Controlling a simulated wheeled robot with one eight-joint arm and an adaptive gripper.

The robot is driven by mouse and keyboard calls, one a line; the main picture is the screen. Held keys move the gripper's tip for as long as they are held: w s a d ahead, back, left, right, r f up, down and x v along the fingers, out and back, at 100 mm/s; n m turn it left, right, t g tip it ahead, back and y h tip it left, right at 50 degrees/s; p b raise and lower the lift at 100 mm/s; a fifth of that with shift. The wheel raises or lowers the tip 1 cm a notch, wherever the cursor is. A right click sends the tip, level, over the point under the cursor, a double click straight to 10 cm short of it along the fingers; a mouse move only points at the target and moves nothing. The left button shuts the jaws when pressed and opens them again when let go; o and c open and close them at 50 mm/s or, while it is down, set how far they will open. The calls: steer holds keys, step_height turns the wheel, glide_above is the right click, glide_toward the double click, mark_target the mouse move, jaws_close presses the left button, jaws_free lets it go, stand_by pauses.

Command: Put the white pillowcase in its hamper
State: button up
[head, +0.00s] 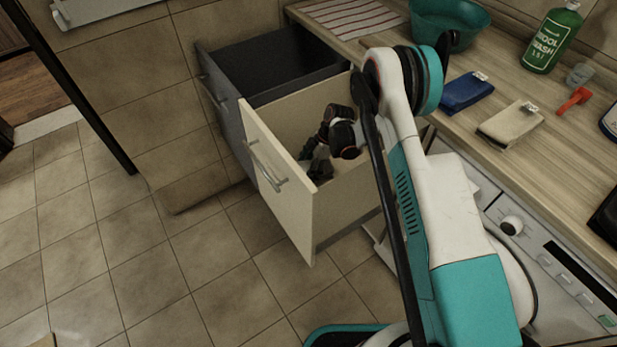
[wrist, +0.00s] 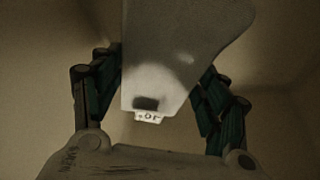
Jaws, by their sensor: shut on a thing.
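The white pillowcase (wrist: 180,60) shows in the wrist view between my two dark green fingers, with a small printed tag at its near end. My gripper (wrist: 161,88) is shut on it. In the head view my gripper (head: 318,163) points down inside the open cream pull-out hamper (head: 280,180), below its rim. The pillowcase is hidden from the head view. Beige walls surround the gripper in the wrist view. I cannot tell whether the cloth touches the hamper's bottom.
A dark grey pull-out hamper (head: 222,108) is open just behind the cream one. The counter (head: 540,105) holds a folded blue cloth (head: 466,91), a folded beige cloth (head: 509,122), a teal basin (head: 462,22) and a green bottle (head: 552,38). The tiled floor at left is clear.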

steer(key=shift+f+b, duration=0.75)
steer(key=shift+f, duration=1.5)
steer(key=o, duration=1.3)
steer(key=shift+f, duration=0.1)
